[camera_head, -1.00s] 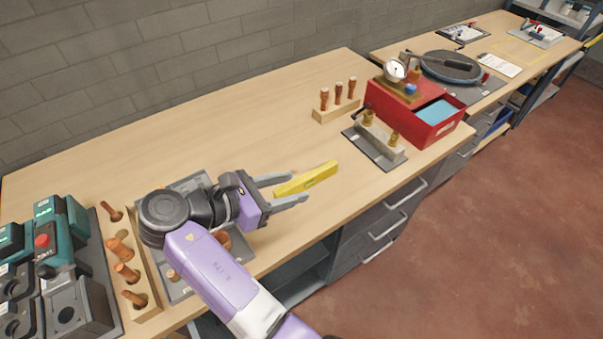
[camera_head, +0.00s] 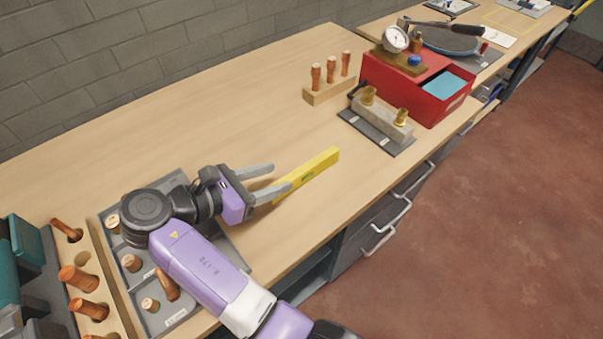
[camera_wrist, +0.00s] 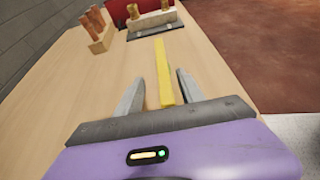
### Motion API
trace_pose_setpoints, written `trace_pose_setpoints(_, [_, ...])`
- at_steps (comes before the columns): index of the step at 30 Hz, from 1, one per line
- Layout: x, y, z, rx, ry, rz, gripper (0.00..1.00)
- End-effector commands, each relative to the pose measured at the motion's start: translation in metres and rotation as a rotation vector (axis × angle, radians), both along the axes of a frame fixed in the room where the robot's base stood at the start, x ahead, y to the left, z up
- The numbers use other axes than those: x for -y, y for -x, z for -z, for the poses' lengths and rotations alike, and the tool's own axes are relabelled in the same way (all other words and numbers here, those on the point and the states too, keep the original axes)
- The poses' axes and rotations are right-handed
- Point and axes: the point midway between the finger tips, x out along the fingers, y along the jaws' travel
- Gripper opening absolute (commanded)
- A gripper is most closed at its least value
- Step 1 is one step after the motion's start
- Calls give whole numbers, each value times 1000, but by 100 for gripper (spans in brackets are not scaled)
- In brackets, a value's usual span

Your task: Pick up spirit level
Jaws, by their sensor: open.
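The yellow spirit level (camera_head: 309,176) lies on the wooden bench top (camera_head: 215,125), near its front edge, in the head view. My gripper (camera_head: 274,180) is open, with its two grey fingers pointing toward the level. The level's near end reaches to the fingers. In the wrist view the level (camera_wrist: 162,70) runs away from me between the open fingers (camera_wrist: 153,88), closer to the right finger. A gap shows on the left side; I cannot tell whether the right finger touches it.
A wooden block with copper pieces (camera_head: 330,89), a grey plate with brass fittings (camera_head: 378,131) and a red box (camera_head: 412,88) stand beyond the level. A grey tray (camera_head: 235,245) with copper fittings lies under my arm. The bench middle behind the level is clear.

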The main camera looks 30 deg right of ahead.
Motion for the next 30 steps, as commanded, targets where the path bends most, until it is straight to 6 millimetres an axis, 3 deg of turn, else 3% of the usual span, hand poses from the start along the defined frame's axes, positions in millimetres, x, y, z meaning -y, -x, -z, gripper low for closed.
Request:
trace_pose_setpoints(18, [66,-8,25,-1,0,3,45])
trace_pose_setpoints(27, [71,-9,27,1,0,1,45])
trace_pose_setpoints(28, [71,-9,27,0,0,1,44])
trace_pose_setpoints(30, [71,-9,27,0,0,1,30])
